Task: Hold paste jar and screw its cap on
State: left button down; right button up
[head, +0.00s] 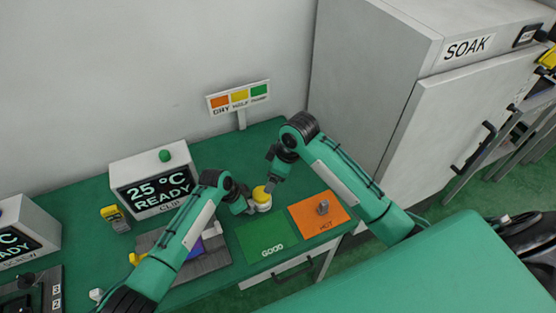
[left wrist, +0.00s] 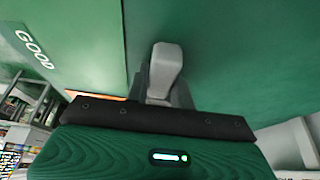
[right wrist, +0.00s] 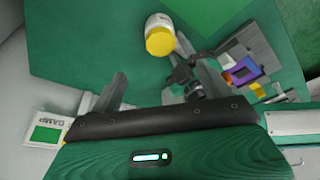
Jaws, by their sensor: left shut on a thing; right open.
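The paste jar (head: 264,207) is white and stands at the back of the green bench, by the green GOOD mat. Its yellow cap (head: 261,193) sits on top; how tight it is cannot be told. The right wrist view shows the white jar (right wrist: 158,20) and the faceted yellow cap (right wrist: 160,43) beyond my fingers. My left gripper (head: 250,206) is shut on the jar from the left side. In the left wrist view its grey fingers (left wrist: 165,70) show, but the jar does not. My right gripper (head: 269,184) is open and empty, just above and beside the cap.
The GOOD mat (head: 268,241) lies in front of the jar. An orange HOT mat (head: 330,222) with a grey metal part (head: 323,208) is at its right. A display box (head: 152,190) and a sign (head: 238,98) stand behind. A large SOAK cabinet (head: 385,95) bounds the right.

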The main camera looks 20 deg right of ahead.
aim_at(262, 195)
jog(key=w+f+n, duration=0.1)
jog(key=f+n, duration=0.1)
jog(key=f, duration=0.2)
jog(key=w+a+f+n+g+y, duration=0.1)
jog(key=f+n, duration=0.1)
jog(key=f, duration=0.1)
jog(key=f+n+g+y, duration=0.1)
jog(key=f+n, duration=0.2)
jog(key=f, duration=0.1)
jog(key=shift+w+a+f, duration=0.2)
jog(key=shift+w+f, duration=0.15)
jog(key=shift+w, duration=0.05)
jog(key=c, duration=1)
pick_arm(q)
jog(key=shift+w, duration=0.1)
pick_arm(e)
jog(key=shift+s+a+m+t, duration=0.1)
jog(key=shift+s+m+t, duration=0.25)
jog(key=shift+m, duration=0.55)
jog(key=shift+c, duration=0.3)
pick_arm(q)
jog(key=shift+r, duration=0.1)
pick_arm(e)
jog(key=o, duration=1)
jog(key=shift+w, duration=0.1)
jog(key=shift+o, duration=0.2)
